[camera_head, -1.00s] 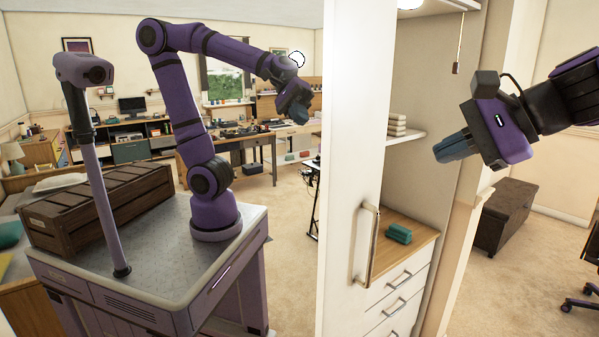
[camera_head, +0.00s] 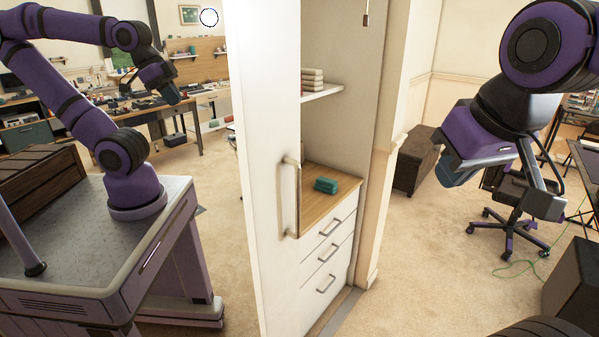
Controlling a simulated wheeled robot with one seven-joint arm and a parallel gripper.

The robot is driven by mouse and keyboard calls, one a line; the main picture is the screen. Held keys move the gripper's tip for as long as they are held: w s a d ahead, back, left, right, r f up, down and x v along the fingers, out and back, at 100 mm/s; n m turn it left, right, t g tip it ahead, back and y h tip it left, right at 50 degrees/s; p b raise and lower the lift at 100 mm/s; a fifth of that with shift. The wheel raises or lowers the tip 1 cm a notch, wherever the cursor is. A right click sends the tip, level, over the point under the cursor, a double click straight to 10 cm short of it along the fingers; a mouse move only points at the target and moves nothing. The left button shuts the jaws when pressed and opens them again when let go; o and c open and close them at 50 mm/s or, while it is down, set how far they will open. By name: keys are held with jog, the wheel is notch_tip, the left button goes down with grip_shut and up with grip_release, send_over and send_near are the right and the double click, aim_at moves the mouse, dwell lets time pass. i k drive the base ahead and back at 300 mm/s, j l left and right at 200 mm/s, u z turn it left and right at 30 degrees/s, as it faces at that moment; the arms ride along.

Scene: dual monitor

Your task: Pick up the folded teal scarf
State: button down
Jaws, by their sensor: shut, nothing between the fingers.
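The folded teal scarf (camera_head: 326,185) lies on the wooden top (camera_head: 318,203) of a white drawer unit, inside an open wardrobe. It shows as a small stacked bundle, with nothing on it. My gripper (camera_head: 456,173) is at the right, well apart from the scarf and to its right in the picture. Its blue-grey fingers are shut, empty, and point down and left.
A tall white door (camera_head: 262,160) with a handle (camera_head: 291,197) stands left of the scarf. Left of it, my robot appears as if mirrored. A shelf (camera_head: 325,91) with folded cloths is above the scarf. A dark chest (camera_head: 415,162) and office chair (camera_head: 510,215) stand right. Carpet lies between.

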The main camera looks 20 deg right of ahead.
aim_at(326, 185)
jog(key=i+l+u, duration=0.35)
jog(key=l, duration=0.35)
jog(key=i+l+u, duration=0.15)
jog(key=l, duration=0.25)
jog(key=i+l+u, duration=0.15)
jog(key=i+l, duration=0.15)
jog(key=i+l+u, duration=0.15)
jog(key=l, duration=0.35)
jog(key=i+l+u, duration=0.2)
jog(key=l, duration=0.25)
jog(key=l+u, duration=0.15)
jog(key=l, duration=0.3)
